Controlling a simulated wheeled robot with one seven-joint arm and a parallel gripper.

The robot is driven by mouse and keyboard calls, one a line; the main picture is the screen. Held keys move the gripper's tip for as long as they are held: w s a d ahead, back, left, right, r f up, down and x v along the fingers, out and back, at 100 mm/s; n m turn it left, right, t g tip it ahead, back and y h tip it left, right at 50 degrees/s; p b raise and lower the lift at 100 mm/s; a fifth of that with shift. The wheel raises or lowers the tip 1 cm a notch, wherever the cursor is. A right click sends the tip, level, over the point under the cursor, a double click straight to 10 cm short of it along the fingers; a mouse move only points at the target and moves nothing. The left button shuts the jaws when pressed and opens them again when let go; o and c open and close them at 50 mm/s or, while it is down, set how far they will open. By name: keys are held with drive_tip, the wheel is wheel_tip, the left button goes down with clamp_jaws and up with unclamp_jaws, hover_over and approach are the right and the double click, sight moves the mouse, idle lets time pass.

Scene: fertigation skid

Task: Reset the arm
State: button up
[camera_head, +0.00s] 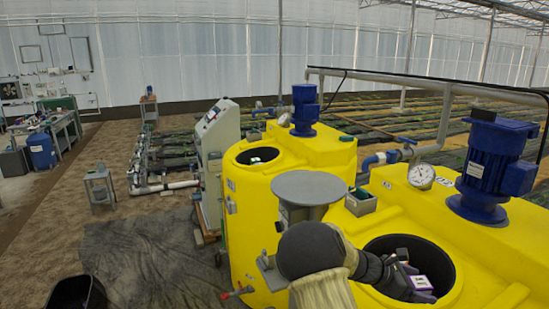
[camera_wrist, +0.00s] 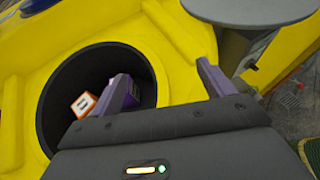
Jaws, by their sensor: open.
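My gripper (camera_head: 408,268) is at the dark round opening (camera_head: 445,262) of the nearer yellow tank (camera_head: 420,205) in the head view. In the wrist view my gripper (camera_wrist: 164,76) has its two purple-grey fingers spread apart, with nothing seen between them. One finger lies across the opening (camera_wrist: 48,100); the other lies over the yellow tank top (camera_wrist: 185,88). My dark arm runs from the bottom of the head view to the opening and hides part of its rim.
An orange-and-white box (camera_wrist: 84,104) shows inside the opening. A grey round plate on a post (camera_head: 309,187) stands close beside my arm. A blue motor (camera_head: 490,165), a pressure gauge (camera_head: 421,176) and a small open box (camera_head: 361,201) are on the tank. Pipes run behind.

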drive_tip(key=s+a+f+m+y+b, duration=0.6)
drive_tip(key=s+a+f+m+y, duration=0.15)
drive_tip(key=s+f, duration=0.25)
drive_tip(key=s+a+f+m+t+y+b, duration=0.1)
drive_tip(key=s+a+m+y+b, duration=0.1)
drive_tip(key=s+a+m, duration=0.3)
drive_tip(key=s+a+f+m+t+y+b, duration=0.1)
drive_tip(key=s+a+m+y+b, duration=0.2)
drive_tip(key=a, duration=0.7)
drive_tip(key=s+m+y, duration=0.1)
drive_tip(key=s+m, duration=0.1)
drive_tip(key=s, duration=0.1)
drive_tip(key=shift+f+t+b, duration=0.3)
drive_tip(key=shift+f+b, duration=0.05)
drive_tip(key=shift+f, duration=0.05)
drive_tip(key=shift+m, duration=0.25)
